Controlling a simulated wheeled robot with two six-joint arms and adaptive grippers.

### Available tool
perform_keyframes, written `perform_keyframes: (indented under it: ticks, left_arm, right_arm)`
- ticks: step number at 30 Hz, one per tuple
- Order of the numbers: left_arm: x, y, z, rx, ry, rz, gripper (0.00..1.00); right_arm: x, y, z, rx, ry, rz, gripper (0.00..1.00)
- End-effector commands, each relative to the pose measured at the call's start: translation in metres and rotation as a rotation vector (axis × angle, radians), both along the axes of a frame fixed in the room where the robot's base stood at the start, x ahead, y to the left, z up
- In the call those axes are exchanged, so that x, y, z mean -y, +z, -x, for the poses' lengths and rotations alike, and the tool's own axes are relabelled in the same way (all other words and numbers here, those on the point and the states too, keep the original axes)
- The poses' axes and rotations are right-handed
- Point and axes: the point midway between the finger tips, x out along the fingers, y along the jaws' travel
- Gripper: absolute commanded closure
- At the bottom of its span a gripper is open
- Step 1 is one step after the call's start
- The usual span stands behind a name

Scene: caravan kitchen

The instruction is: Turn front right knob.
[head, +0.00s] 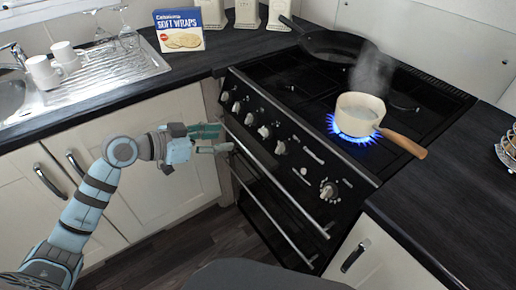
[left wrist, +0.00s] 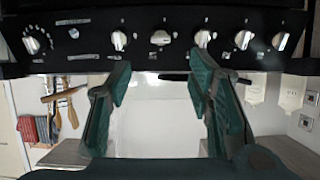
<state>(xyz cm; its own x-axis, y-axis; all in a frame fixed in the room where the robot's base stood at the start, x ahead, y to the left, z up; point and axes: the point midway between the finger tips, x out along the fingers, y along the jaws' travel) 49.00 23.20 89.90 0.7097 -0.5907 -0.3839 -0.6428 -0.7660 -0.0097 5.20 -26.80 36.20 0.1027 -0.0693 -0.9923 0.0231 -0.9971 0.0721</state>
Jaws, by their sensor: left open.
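The cooker's front panel carries a row of pale knobs; in the head view, the rightmost (head: 329,190) stands apart, and the one left of it (head: 280,148) heads the closer group. In the left wrist view the row runs along the top, with the large end knob (left wrist: 33,45) at left and another (left wrist: 160,38) above the gap between my fingers. My left gripper (head: 229,139) is open and empty in front of the panel's left half; its fingers (left wrist: 160,70) show apart, below the knobs. I cannot tell any contact. My right gripper is not in view.
A cream saucepan (head: 359,114) steams over a lit blue flame, its wooden handle (head: 403,143) pointing front right. A dark pan (head: 330,42) sits behind. Oven rails (head: 262,170) run below the knobs. Dark worktop (head: 455,195) lies right; mugs (head: 42,71) stand far left.

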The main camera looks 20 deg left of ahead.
Motion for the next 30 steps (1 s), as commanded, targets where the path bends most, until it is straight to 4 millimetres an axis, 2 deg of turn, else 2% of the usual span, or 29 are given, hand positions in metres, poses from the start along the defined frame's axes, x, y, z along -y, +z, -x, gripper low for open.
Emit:
perform_keyframes:
  ticks: [4,12,15,20,27,30]
  left_arm:
    - [0.018,-0.005,-0.019,0.000,-0.002,0.011,0.53]
    - [0.062,-0.038,-0.074,-0.004,0.003,0.011,0.53]
    - [0.073,-0.045,-0.088,-0.005,0.005,0.007,0.53]
    - [0.081,-0.049,-0.097,-0.004,0.005,0.005,0.53]
    - [0.081,-0.049,-0.098,-0.005,0.005,0.004,0.53]
    - [0.081,-0.049,-0.098,-0.005,0.006,0.004,0.69]
  right_arm:
    - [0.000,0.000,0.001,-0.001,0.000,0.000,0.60]
    - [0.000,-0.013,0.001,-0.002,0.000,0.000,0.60]
    - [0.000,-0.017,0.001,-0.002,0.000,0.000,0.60]
    - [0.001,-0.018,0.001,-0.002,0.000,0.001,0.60]
    - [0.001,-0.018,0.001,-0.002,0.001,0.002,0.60]
    - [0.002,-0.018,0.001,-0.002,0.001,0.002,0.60]
